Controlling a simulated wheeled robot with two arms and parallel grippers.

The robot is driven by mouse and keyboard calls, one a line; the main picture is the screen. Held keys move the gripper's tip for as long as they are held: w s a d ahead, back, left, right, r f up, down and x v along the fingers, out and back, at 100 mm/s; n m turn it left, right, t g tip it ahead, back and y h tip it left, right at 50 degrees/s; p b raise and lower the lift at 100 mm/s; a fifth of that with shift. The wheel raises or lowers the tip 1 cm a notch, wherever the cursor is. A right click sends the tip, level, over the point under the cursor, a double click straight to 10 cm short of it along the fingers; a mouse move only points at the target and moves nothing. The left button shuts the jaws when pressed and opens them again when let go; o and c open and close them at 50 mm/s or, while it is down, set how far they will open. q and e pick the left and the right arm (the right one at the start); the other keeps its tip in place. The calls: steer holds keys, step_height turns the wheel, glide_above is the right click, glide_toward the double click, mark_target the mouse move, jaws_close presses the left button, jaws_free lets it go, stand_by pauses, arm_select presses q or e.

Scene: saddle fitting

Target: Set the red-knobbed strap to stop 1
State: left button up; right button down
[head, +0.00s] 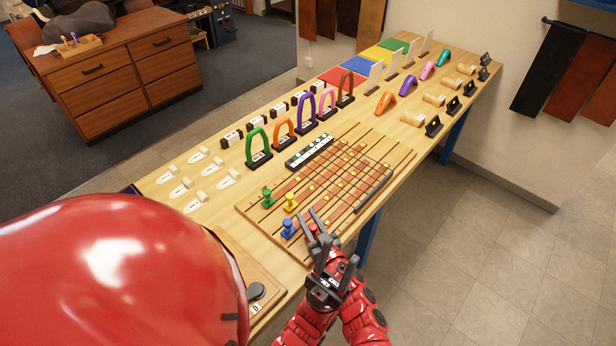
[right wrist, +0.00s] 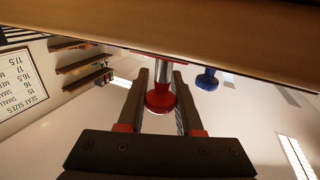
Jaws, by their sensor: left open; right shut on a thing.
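The red knob (right wrist: 160,98) on its metal stem sits between the two dark fingers of my right gripper (right wrist: 161,92) in the right wrist view. The strap board (head: 255,217) carries reddish straps, slots and rows of brass pegs. I cannot read any stop numbers. The red-knobbed strap's position along its slot is hidden.
The blue knob (head: 288,228) stands just left of my right gripper, with yellow (head: 290,202) and green (head: 267,197) knobs beyond. A dark numbered strip (head: 310,152) lies on the board's far side. Coloured arches (head: 258,148) stand behind. The floor right of the bench is clear.

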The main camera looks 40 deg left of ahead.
steer(key=shift+w, duration=0.1)
stand_by(0.5)
steer(key=shift+w+r, duration=0.1)
steer(key=shift+w, duration=0.25)
steer(key=w+b, duration=0.1)
steer(key=w, duration=0.2)
steer(key=w+b, duration=0.1)
steer(key=w, duration=0.1)
steer(key=w+b, duration=0.2)
steer(key=w, duration=0.1)
steer(key=shift+w+d+f, duration=0.25)
steer(key=shift+w+d, duration=0.1)
steer(key=shift+w, duration=0.3)
steer(key=shift+w+r+b, duration=0.1)
steer(key=shift+w+b, duration=0.2)
steer(key=shift+w, duration=0.05)
steer(key=shift+s+r, duration=0.1)
steer(key=c, duration=0.6)
jaws_free()
